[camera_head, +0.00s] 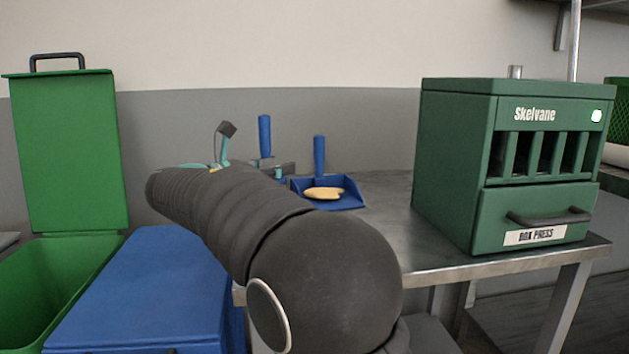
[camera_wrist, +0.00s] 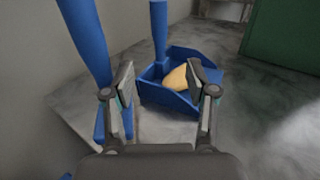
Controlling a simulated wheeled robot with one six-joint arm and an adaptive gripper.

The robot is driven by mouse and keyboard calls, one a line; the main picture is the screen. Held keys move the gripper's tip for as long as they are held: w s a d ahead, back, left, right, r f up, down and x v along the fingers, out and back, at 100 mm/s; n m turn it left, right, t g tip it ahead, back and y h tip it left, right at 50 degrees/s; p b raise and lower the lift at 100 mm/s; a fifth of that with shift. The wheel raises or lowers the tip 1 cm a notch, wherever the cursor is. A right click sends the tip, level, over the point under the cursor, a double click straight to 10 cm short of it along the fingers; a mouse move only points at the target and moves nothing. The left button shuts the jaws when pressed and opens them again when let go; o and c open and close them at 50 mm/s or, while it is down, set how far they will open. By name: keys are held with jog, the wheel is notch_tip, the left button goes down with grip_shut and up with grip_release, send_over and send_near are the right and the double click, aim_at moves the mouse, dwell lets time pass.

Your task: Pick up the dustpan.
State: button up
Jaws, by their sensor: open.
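The blue dustpan (camera_head: 345,198) stands on the metal table with its handle upright, and a yellowish flat lump (camera_head: 324,193) lies in its pan. In the wrist view the dustpan (camera_wrist: 190,98) is ahead of my gripper (camera_wrist: 163,98), with its upright handle (camera_wrist: 159,30) beyond the gap between the fingers. My gripper is open and nothing is held between its fingers. A second blue upright handle (camera_wrist: 85,40) rises close by my left finger. In the head view my arm hides part of the tabletop, and my fingers show only partly behind it.
The green box press (camera_head: 536,160) stands on the table (camera_head: 395,240) at the right. A blue lidded bin (camera_head: 150,285) and an open green bin (camera_head: 70,160) stand at the left. A grey wall is close behind the dustpan. The tabletop between dustpan and press is clear.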

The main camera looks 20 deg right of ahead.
aim_at(315, 155)
jog(key=x, duration=0.7)
jog(key=shift+d, duration=0.4)
jog(key=shift+r+b+x, duration=0.2)
jog(key=shift+b+x, duration=0.1)
jog(key=shift+x, duration=2.35)
jog(key=shift+w, duration=0.1)
grip_shut()
